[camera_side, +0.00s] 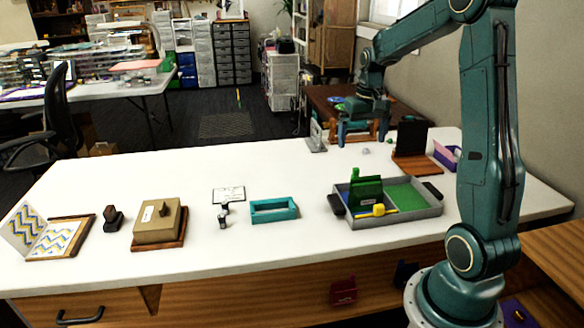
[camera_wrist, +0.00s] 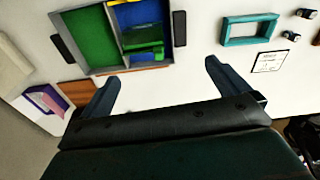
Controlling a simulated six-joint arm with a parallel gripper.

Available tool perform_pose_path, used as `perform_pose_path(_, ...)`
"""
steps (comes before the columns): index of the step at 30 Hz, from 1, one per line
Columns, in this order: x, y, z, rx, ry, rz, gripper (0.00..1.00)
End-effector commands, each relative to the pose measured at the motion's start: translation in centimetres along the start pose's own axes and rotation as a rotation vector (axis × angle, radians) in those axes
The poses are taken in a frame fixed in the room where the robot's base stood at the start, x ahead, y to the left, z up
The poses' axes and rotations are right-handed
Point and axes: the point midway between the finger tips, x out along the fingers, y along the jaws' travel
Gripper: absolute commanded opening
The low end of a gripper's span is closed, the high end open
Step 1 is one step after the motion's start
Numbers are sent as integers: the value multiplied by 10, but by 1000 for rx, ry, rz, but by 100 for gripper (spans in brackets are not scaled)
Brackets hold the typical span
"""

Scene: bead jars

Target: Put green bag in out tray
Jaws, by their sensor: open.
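A green bag-like piece with a pale label (camera_side: 367,191) stands upright in the left part of a grey divided tray (camera_side: 393,220) with dark handles. In the wrist view a green piece (camera_wrist: 143,46) lies over the tray's blue section; the grey tray (camera_wrist: 101,70) is at the upper left. The tray's other section has a bare green floor (camera_wrist: 92,36). A separate teal open tray (camera_side: 273,210) looks empty; it also shows in the wrist view (camera_wrist: 250,42). I cannot tell which is the out tray. My gripper (camera_side: 362,139) is open and empty, behind the grey tray.
A dark upright board (camera_side: 412,138) and a purple bin (camera_side: 446,157) stand at the back right. A brown box (camera_side: 157,226) and small jars (camera_side: 223,217) are left. White table is clear between.

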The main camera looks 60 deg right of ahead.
Motion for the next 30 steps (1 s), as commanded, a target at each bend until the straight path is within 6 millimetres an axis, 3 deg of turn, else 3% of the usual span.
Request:
perform_pose_path(6,-41,-50,39,-121,78,-10,100)
perform_pose_path(15,-81,-99,107,-285,182,-39,100)
perform_pose_path(21,-97,-119,156,-393,249,-69,100)
perform_pose_path(30,-106,-131,229,-551,347,-130,100)
